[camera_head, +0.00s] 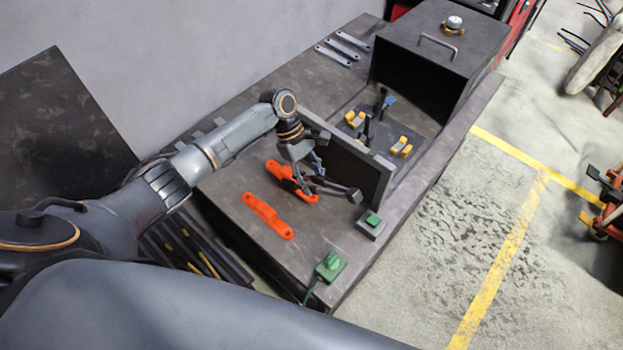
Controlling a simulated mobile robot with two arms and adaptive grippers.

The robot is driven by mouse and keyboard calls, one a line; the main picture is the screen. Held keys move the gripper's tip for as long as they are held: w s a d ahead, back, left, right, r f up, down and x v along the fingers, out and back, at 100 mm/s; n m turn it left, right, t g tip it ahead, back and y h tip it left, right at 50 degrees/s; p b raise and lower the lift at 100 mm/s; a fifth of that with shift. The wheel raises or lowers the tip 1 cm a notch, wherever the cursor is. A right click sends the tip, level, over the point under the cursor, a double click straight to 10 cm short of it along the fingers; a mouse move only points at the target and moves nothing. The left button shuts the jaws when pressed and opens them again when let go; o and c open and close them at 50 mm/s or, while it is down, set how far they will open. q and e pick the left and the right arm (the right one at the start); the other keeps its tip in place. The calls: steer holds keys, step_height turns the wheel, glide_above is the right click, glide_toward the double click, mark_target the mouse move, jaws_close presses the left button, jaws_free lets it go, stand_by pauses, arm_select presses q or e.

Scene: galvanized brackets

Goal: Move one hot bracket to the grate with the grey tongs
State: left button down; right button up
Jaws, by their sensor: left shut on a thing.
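My left gripper (304,172) is above the dark bench, beside the near orange holders. It is shut on the grey tongs (330,187), which reach right from it and end in a small dark block-like tip. The tongs' jaws are too small to tell open or shut, and no bracket shows clearly in them. Three flat light-grey metal strips (343,49) lie at the back of the bench; I cannot tell whether they are the brackets or part of a grate. No glowing bracket is clear. My right gripper is not in view.
Two orange holders (267,216) lie on the bench (225,200). A dark upright plate (357,168) stands close right of the gripper. Behind it are yellow-and-black fixtures (401,147) and a dark open box (437,45). Green-topped devices (330,266) sit near the front edge.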

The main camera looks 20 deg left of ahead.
arm_select(q)
step_height(320, 180, up, 9)
steer(key=shift+f, duration=0.2)
stand_by(0.6)
